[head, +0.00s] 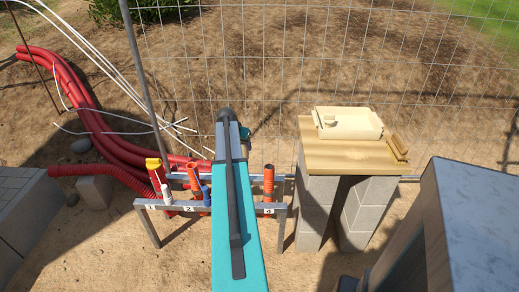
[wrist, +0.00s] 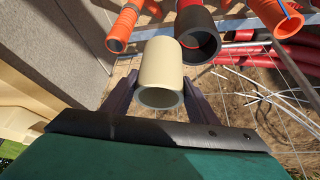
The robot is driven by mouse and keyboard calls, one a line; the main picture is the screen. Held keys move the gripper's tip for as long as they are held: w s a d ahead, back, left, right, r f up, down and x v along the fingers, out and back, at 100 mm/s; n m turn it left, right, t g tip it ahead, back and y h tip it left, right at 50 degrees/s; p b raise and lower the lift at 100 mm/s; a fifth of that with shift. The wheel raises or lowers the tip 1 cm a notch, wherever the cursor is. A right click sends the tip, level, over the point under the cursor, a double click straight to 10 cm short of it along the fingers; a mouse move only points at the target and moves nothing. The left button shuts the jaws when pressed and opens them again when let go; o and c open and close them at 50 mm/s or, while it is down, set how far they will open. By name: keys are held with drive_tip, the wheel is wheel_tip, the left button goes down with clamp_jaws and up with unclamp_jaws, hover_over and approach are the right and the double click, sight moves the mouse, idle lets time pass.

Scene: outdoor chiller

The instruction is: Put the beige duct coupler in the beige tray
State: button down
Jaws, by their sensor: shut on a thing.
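The beige duct coupler (wrist: 161,68) is a short, smooth, hollow cylinder. In the wrist view it sits between the two dark fingers of my gripper (wrist: 160,97), which is shut on it, with its open end facing the camera. In the head view my own arm hides the coupler and most of the gripper. The beige tray (head: 362,133) stands on a wooden board to the right of my arm. A small round beige shape (head: 328,120) shows at the tray's left side; I cannot tell what it is.
The wooden board (head: 345,158) rests on grey concrete blocks (head: 316,207). A metal rack (head: 180,204) holds orange pipes (head: 269,184) and other upright pieces left of and beside my arm. Thick red conduits (head: 85,120) lie at left. A wire fence stands behind.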

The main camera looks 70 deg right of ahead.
drive_tip(key=w+a+r+n+t+y, duration=0.1)
drive_tip(key=w+a+r+n, duration=0.25)
drive_tip(key=w+a, duration=0.65)
drive_tip(key=w+a+r+n+t, duration=0.15)
drive_tip(key=w+a+r, duration=0.45)
drive_tip(key=a, duration=0.6)
drive_tip(key=w+a+r+n+t+y, duration=0.1)
drive_tip(key=w+a+r+n, duration=0.2)
drive_tip(key=w+a, duration=0.75)
drive_tip(key=a+r+n+t+y, duration=0.1)
drive_tip(key=a+r+n, duration=0.3)
drive_tip(key=a, duration=1.6)
drive_tip(key=w+a+r+n+t+y, duration=0.1)
drive_tip(key=a+r+n, duration=0.4)
drive_tip(key=a, duration=1.6)
drive_tip(key=shift+w+r+y, duration=0.2)
drive_tip(key=shift+r+y, duration=0.15)
drive_tip(key=shift+y, duration=0.45)
